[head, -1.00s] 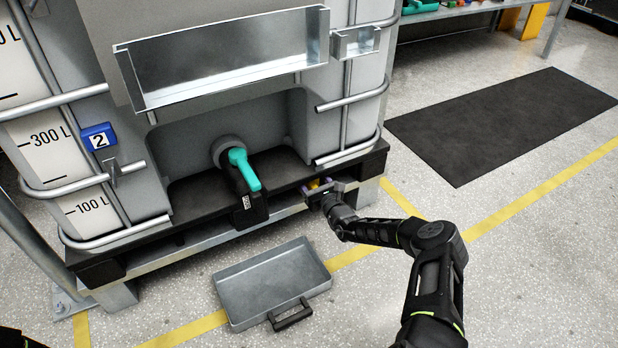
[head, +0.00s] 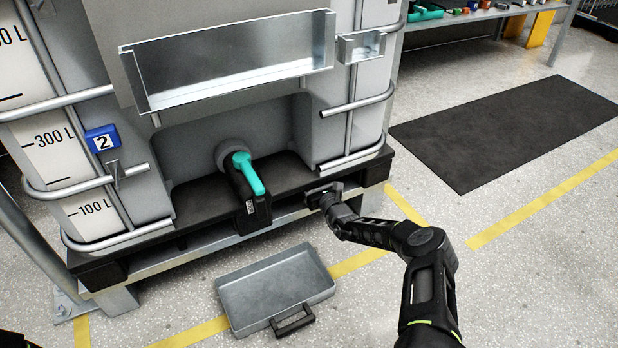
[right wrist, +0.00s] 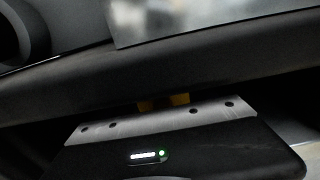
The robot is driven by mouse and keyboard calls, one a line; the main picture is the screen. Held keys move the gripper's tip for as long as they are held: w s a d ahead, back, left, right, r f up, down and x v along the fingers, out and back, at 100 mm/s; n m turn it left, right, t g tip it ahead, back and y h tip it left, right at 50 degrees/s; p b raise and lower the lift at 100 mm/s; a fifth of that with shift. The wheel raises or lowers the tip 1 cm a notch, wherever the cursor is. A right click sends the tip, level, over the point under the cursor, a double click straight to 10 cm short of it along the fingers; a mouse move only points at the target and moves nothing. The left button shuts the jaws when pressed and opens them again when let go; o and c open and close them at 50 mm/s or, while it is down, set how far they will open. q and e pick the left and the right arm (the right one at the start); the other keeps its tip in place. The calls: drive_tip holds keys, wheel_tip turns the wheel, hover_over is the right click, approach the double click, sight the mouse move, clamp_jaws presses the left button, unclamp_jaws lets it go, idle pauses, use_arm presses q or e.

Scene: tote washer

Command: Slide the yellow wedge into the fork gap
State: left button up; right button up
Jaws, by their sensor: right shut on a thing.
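My right gripper (head: 321,191) is at the front edge of the black pallet (head: 300,181), right of the teal-handled valve (head: 247,172). It is shut on the yellow wedge (right wrist: 180,99). In the right wrist view only small yellow patches of the wedge show, between the gripper's metal plate and a long dark edge above. The wedge is hidden in the head view. The fork gap is the dark space under the pallet's top edge. How deep the wedge sits in it cannot be told. My left gripper is out of view.
A grey tray (head: 275,280) with a black handle lies on the floor below. The white tank (head: 330,130) stands on the pallet, with a metal trough (head: 230,75) on its front. A black mat (head: 510,130) lies at right.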

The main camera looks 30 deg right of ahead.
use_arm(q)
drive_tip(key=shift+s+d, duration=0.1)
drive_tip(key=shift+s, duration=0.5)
use_arm(e)
drive_tip(key=o, duration=1.8)
drive_tip(key=shift+f, duration=0.1)
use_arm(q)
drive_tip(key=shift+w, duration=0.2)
